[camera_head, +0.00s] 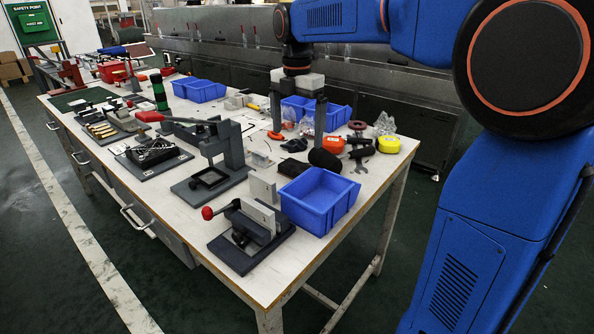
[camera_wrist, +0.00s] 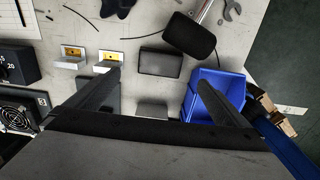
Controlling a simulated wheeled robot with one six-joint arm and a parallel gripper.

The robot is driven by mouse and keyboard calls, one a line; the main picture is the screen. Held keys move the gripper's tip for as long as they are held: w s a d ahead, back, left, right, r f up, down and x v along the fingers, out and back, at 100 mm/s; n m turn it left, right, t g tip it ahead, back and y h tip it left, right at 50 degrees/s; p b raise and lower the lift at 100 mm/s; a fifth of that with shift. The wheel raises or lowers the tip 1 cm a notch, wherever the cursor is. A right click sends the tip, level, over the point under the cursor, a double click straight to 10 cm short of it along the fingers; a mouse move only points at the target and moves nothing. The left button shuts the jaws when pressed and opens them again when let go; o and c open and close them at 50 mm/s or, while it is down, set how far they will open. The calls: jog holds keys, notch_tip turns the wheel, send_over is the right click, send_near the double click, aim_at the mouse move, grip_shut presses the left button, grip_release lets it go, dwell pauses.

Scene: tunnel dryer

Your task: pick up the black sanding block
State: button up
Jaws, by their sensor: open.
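The black sanding block (camera_head: 293,168) appears to be the dark rectangular block lying flat on the white tabletop, left of a black rounded mallet head (camera_head: 325,159). In the wrist view the block (camera_wrist: 160,63) lies ahead of my gripper, near the middle, with the mallet head (camera_wrist: 189,36) just beyond it to the right. My gripper (camera_head: 298,120) is open and empty above the table, its fingers pointing down. In the wrist view my gripper (camera_wrist: 160,84) has its two fingers wide apart, one on each side of the block's line.
A blue bin (camera_head: 316,212) stands right of the block, near the table edge. A press (camera_head: 215,160) and a red-knobbed vise (camera_head: 245,235) stand at the front. Yellow tape (camera_head: 389,144), an orange tape measure (camera_head: 334,144) and more blue bins (camera_head: 200,90) lie around.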

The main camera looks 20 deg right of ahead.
aim_at(297, 166)
notch_tip(297, 166, down, 11)
jog(key=shift+r, duration=0.1)
jog(key=c, duration=1.1)
